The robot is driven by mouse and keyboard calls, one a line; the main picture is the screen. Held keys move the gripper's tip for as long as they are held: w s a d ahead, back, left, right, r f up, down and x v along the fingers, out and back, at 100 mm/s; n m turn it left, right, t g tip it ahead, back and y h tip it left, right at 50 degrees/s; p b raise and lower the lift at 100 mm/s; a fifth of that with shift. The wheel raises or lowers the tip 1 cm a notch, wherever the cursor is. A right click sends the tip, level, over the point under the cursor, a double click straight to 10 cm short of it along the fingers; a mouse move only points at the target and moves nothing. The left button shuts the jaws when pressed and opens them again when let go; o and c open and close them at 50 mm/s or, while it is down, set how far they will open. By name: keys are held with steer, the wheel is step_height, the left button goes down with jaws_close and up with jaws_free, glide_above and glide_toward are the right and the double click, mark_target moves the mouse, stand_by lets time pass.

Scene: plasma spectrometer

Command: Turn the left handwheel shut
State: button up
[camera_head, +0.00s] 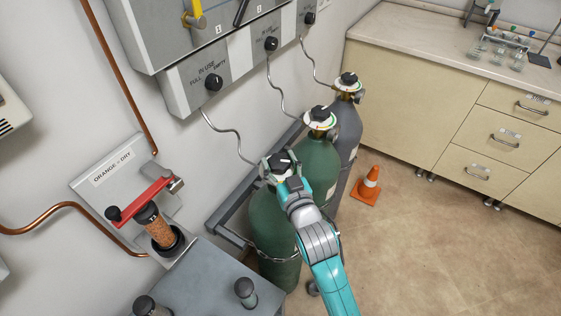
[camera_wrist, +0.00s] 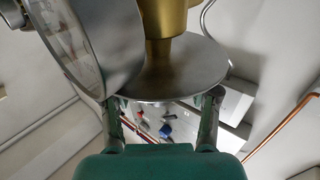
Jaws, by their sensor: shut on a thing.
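The left handwheel (camera_head: 281,160) is a black knob over a pale dial on top of the left green gas cylinder (camera_head: 266,222). My gripper (camera_head: 287,181) reaches it from the front right in the head view and hides part of the valve. In the wrist view, the two fingers of my gripper (camera_wrist: 160,112) stand at either side of a grey metal disc (camera_wrist: 165,80) under a brass valve body (camera_wrist: 163,20). My gripper is shut on the left handwheel, though the finger contact is partly hidden.
A second green cylinder (camera_head: 318,165) and a grey cylinder (camera_head: 348,130) stand close behind. A round gauge (camera_wrist: 85,45) sits close to the left finger. The wall panel (camera_head: 230,70) has several black knobs. An orange cone (camera_head: 366,187) stands on the open floor to the right.

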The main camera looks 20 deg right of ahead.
steer(key=shift+a+m+g+h, duration=0.1)
steer(key=shift+m+g+h, duration=0.3)
steer(key=shift+m+h, duration=1.05)
steer(key=shift+m+g+h, duration=0.4)
steer(key=shift+m+h, duration=0.45)
steer(key=shift+h, duration=1.2)
steer(key=m+g+h, duration=0.2)
steer(key=h, duration=0.1)
steer(key=m+g+h, duration=0.3)
steer(key=shift+w, duration=0.15)
steer(key=m+g+h, duration=0.1)
steer(key=m+g, duration=0.1)
steer(key=g, duration=0.1)
steer(key=m+g+h, duration=0.2)
steer(key=g, duration=0.1)
steer(key=shift+m+h, duration=0.3)
steer(key=m+g, duration=0.2)
steer(key=g, duration=0.1)
steer(key=m+g, duration=0.2)
steer(key=g, duration=0.1)
steer(key=shift+g+h, duration=0.3)
steer(key=shift+h, duration=0.1)
steer(key=shift+f+m+g, duration=0.1)
steer(key=shift+m+g, duration=0.2)
steer(key=o, duration=1.2)
steer(key=shift+d, duration=0.2)
steer(key=shift+a, duration=0.1)
